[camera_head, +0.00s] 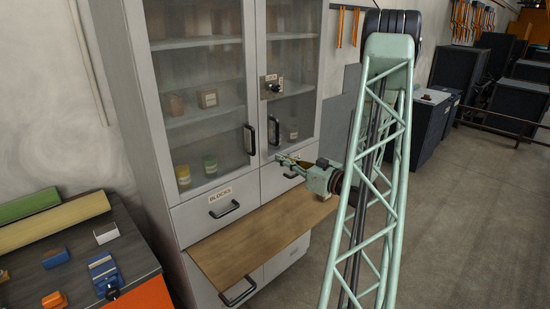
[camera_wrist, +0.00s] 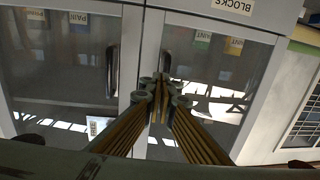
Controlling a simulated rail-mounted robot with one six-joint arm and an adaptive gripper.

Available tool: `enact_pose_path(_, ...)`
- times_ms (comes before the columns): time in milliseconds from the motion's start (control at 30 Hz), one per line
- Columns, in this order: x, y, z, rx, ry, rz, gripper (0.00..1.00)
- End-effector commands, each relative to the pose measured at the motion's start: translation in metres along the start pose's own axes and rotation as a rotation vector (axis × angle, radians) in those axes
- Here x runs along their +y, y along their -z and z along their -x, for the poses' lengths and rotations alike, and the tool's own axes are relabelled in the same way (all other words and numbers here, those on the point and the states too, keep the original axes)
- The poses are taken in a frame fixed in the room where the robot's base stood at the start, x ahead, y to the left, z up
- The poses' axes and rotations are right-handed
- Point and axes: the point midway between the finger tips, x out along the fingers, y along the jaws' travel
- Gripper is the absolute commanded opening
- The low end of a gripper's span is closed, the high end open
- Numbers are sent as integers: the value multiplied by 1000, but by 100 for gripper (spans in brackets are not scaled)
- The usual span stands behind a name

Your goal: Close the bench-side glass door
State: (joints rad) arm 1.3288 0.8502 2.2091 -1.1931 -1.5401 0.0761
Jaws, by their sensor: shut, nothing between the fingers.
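The bench-side glass door (camera_head: 196,100) is the left door of a grey cabinet in the head view, with a dark upright handle (camera_head: 250,139). It looks flush or nearly so; a small gap cannot be ruled out. In the wrist view, turned upside down, that door (camera_wrist: 215,80) is on the right with its handle (camera_wrist: 167,60). My gripper (camera_head: 279,158) is shut and empty, in front of the cabinet near the lower meeting edges of the doors. In the wrist view its fingertips (camera_wrist: 160,84) overlap the area beside the handles; contact cannot be told.
The other glass door (camera_head: 292,60) has its own handle (camera_head: 274,130) and a lock plate (camera_head: 272,87). A wooden board (camera_head: 250,245) juts out below the BLOCKS drawer (camera_head: 222,200). A bench (camera_head: 130,250) with a blue vise (camera_head: 104,272) stands left. The floor (camera_head: 450,220) at right is open.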

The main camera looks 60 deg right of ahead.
Motion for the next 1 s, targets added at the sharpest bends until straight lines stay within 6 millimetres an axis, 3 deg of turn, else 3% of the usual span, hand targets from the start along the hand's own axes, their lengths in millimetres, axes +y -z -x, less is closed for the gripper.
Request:
enact_pose_path(400, 4, 0, 34, 0, -1, 0, 0)
enact_pose_path(1000, 4, 0, 38, 0, 0, 0, 0)
